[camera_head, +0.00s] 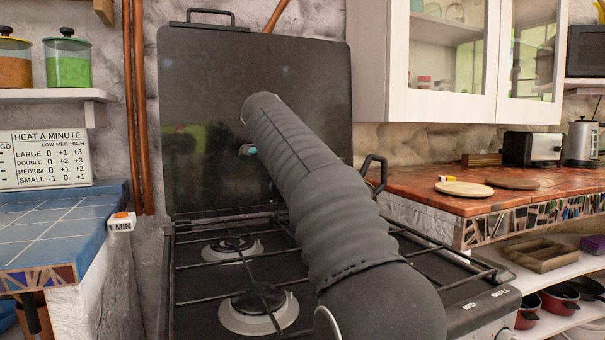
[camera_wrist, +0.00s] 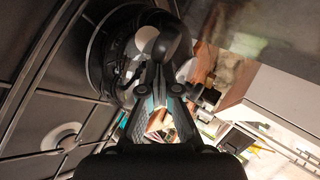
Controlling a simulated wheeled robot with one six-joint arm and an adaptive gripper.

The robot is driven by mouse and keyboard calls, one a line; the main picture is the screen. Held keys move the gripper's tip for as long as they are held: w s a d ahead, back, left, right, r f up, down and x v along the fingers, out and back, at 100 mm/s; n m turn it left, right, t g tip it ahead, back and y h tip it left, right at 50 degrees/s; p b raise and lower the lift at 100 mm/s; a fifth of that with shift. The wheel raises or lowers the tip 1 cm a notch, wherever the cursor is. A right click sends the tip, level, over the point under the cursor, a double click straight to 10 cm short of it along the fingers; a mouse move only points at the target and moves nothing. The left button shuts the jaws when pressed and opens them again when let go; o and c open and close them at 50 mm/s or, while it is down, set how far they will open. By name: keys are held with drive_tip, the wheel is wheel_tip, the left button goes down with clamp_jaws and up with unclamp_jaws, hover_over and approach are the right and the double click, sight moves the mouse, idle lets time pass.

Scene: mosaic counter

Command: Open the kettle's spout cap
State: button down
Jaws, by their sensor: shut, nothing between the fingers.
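A shiny rounded kettle (camera_wrist: 130,48) stands on the stove in the wrist view, partly covered by my gripper and by a dark rounded part (camera_wrist: 172,40), perhaps its spout cap. In the head view my arm hides most of this kettle; a black handle (camera_head: 383,172) shows to the right of the arm. My gripper (camera_wrist: 161,76) is shut and empty, its fingertips close to the dark rounded part. I cannot tell whether they touch it, or whether the cap is open. The gripper is largely hidden behind my arm in the head view.
The stove (camera_head: 205,285) has black grates and an upright dark lid (camera_head: 200,110) behind. A tiled counter (camera_head: 470,205) at right holds round boards, a toaster (camera_head: 532,148) and a silver kettle-like vessel (camera_head: 581,143). A blue-tiled counter (camera_head: 60,230) is at left.

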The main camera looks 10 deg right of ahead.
drive_tip(key=s+a+r+p, duration=0.1)
drive_tip(key=s+r, duration=0.8)
drive_tip(key=shift+s+a, duration=0.15)
drive_tip(key=shift+s, duration=0.15)
